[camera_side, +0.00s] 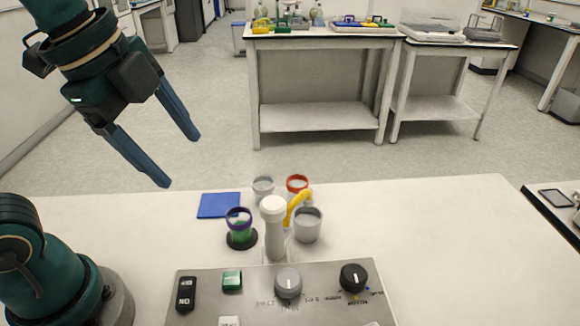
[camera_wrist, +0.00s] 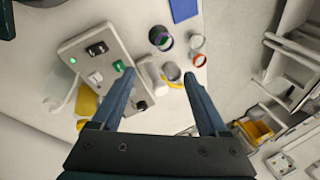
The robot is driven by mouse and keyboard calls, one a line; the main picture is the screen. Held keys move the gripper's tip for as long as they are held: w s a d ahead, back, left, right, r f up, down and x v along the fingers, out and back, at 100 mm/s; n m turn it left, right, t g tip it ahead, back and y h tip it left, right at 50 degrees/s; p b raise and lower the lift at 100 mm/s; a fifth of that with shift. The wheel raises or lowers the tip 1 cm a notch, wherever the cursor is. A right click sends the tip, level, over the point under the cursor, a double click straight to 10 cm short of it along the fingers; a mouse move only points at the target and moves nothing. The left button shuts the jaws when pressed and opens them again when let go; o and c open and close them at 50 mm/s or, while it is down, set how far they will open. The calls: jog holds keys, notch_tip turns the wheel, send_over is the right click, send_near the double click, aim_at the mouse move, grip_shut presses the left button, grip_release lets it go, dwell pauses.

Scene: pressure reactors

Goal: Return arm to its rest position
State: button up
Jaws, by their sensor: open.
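My gripper (camera_side: 182,161) is at the upper left of the side view, high above the far left part of the table. Its two blue fingers are spread apart with nothing between them. In the wrist view the fingers (camera_wrist: 158,80) point away over the table, also apart and empty. My gripper touches nothing in either view.
The white table (camera_side: 450,215) holds a control panel (camera_side: 255,305), a white cylinder (camera_side: 273,225), a purple-rimmed cup (camera_side: 240,222), a red-rimmed cup (camera_side: 297,184), grey cups (camera_side: 308,226), a yellow tube (camera_side: 298,203) and a blue square (camera_side: 219,205). The air around my gripper is clear.

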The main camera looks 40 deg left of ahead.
jog(key=s+a+f+n+t, duration=0.1)
jog(key=s+f+n, duration=0.2)
jog(key=n, duration=1.1)
notch_tip(320, 180, down, 3)
jog(key=shift+a+r, duration=0.15)
jog(key=shift+a, duration=0.05)
